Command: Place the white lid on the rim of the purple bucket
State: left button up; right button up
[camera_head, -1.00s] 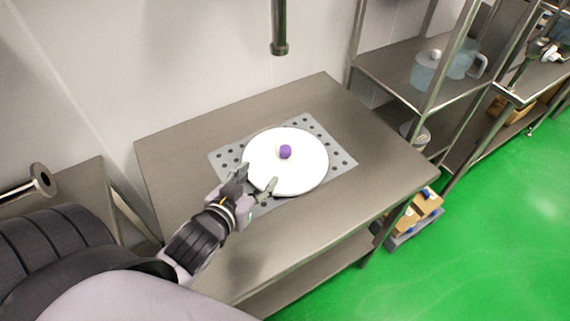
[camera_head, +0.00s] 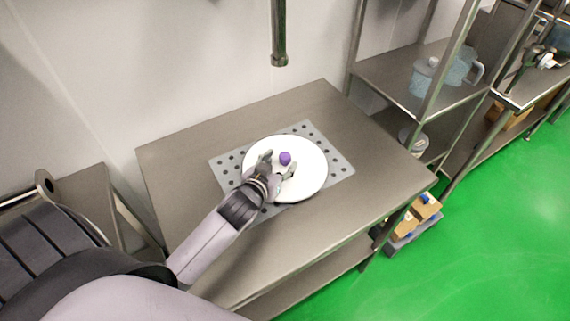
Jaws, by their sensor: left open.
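The round white lid (camera_head: 308,178) with a purple knob (camera_head: 285,158) at its middle is seen from above, over a perforated grey plate on the steel table. My left gripper (camera_head: 277,165) is open over the lid, its two fingers spread just short of the knob, one on either side of its near side. Whether the fingers touch the lid cannot be told. The purple bucket is not visible; whether anything is under the lid is hidden. My right gripper is not in view.
The perforated plate (camera_head: 341,168) lies on the steel table (camera_head: 185,160), which is otherwise clear. A vertical pipe (camera_head: 279,35) hangs behind it. A steel shelf with clear jugs (camera_head: 424,78) stands at right. Boxes (camera_head: 404,224) sit low beside the table.

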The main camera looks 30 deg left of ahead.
aim_at(284, 158)
pick_arm(q)
jog(key=x, duration=0.4)
jog(key=shift+w+r+p, duration=0.1)
jog(key=shift+w+p, duration=0.05)
jog(key=shift+p, duration=0.2)
grip_shut()
dwell(0.4)
